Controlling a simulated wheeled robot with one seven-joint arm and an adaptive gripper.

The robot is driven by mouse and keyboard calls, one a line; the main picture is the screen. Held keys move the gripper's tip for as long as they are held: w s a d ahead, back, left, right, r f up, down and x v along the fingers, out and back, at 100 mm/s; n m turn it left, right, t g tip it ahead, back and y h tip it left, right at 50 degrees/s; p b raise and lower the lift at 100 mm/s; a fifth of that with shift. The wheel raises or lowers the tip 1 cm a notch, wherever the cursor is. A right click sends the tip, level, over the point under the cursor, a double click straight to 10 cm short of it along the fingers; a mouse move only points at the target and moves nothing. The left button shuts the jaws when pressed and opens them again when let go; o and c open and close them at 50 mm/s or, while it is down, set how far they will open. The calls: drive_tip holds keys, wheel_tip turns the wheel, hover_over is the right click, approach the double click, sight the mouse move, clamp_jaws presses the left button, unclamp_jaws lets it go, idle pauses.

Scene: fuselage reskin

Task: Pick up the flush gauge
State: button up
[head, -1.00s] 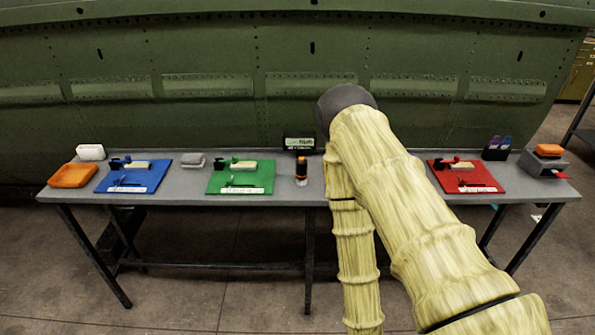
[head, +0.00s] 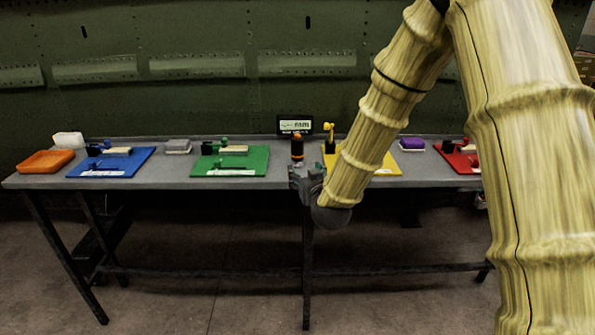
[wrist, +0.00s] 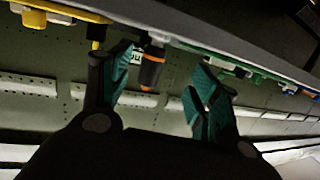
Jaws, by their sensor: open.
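In the wrist view the gauge (wrist: 152,68) shows between and beyond the two teal-padded fingers. My gripper (head: 301,168) is at the table's front edge, just in front of the gauge, and hides its lower part in the head view. My gripper (wrist: 163,66) is open in the wrist view, with nothing visibly held; whether a finger touches the gauge cannot be told.
The green board (head: 230,170) lies left of the gauge and the yellow board (head: 388,173) close on its right, with a yellow upright piece. A small display (head: 295,125) stands behind. Blue board (head: 112,164), orange tray (head: 45,162) and red board (head: 459,161) are farther off. A green fuselage panel rises behind.

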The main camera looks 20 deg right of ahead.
drive_tip(key=t+b, duration=0.2)
approach(299, 141)
drive_tip(key=w, duration=0.5)
drive_tip(key=w+r, duration=0.1)
drive_tip(key=w, duration=0.1)
drive_tip(key=shift+d+p, duration=0.35)
drive_tip(key=shift+w+f, duration=0.2)
drive_tip(key=shift+w, duration=1.1)
drive_tip(key=shift+w+f, duration=0.25)
drive_tip(key=shift+w, duration=1.05)
drive_tip(key=c, duration=1.1)
